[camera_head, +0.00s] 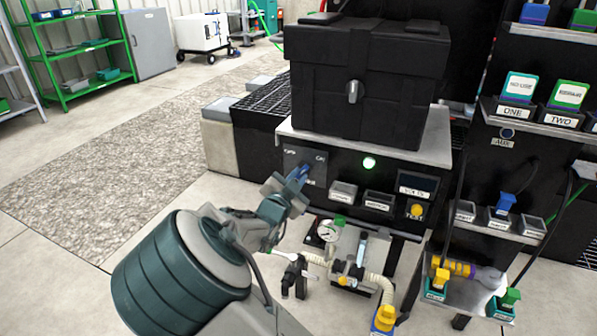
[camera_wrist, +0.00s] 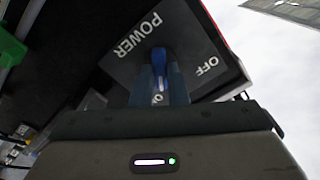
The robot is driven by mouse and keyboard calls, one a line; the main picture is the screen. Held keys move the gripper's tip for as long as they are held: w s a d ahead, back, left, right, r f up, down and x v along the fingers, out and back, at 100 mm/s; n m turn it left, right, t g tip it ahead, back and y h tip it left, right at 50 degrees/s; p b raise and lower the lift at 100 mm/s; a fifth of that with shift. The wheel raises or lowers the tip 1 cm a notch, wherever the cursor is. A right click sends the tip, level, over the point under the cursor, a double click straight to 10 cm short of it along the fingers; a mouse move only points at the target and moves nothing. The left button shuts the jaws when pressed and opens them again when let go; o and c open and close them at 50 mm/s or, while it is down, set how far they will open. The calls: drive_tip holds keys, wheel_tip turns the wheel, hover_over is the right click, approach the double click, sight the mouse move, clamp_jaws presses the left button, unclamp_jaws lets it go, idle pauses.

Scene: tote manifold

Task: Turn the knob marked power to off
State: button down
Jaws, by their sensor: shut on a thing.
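The power knob is a small blue handle (camera_head: 304,170) on the dark panel plate (camera_head: 314,158) at the front left of the black machine. In the wrist view the blue knob (camera_wrist: 158,57) stands between the words POWER and OFF. OFF is to its right. Part of another marking shows between my fingers below it, mostly hidden. My gripper (camera_head: 293,182) reaches the plate from the lower left, and its fingers (camera_wrist: 159,83) are closed around the knob's sides. Which mark the knob points to I cannot tell, as the fingers cover part of it.
A green lamp (camera_head: 369,163) glows on the machine front, right of the plate. A yellow button (camera_head: 416,210) is further right. A gauge (camera_head: 328,231) and hoses sit below. A black box (camera_head: 362,72) stands on top. Open floor lies left.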

drive_tip(key=n+p, duration=0.1)
drive_tip(key=p, duration=0.1)
drive_tip(key=n+p, duration=0.3)
drive_tip(key=p, duration=0.1)
drive_tip(key=shift+d+r, duration=0.1)
drive_tip(key=shift+r, duration=0.2)
drive_tip(key=n+p, duration=0.3)
drive_tip(key=n, duration=0.1)
drive_tip(key=shift+f+p, duration=0.1)
drive_tip(key=shift+p, duration=0.3)
drive_tip(key=n+p, duration=0.3)
drive_tip(key=n, duration=0.1)
drive_tip(key=shift+f+n, duration=0.1)
drive_tip(key=shift+n, duration=0.2)
drive_tip(key=shift+f+n+p, duration=0.15)
drive_tip(key=shift+n+p, duration=0.95)
drive_tip(key=shift+n, duration=0.5)
drive_tip(key=c, duration=1.4)
unclamp_jaws()
drive_tip(key=shift+c, duration=0.2)
drive_tip(key=shift+s, duration=0.1)
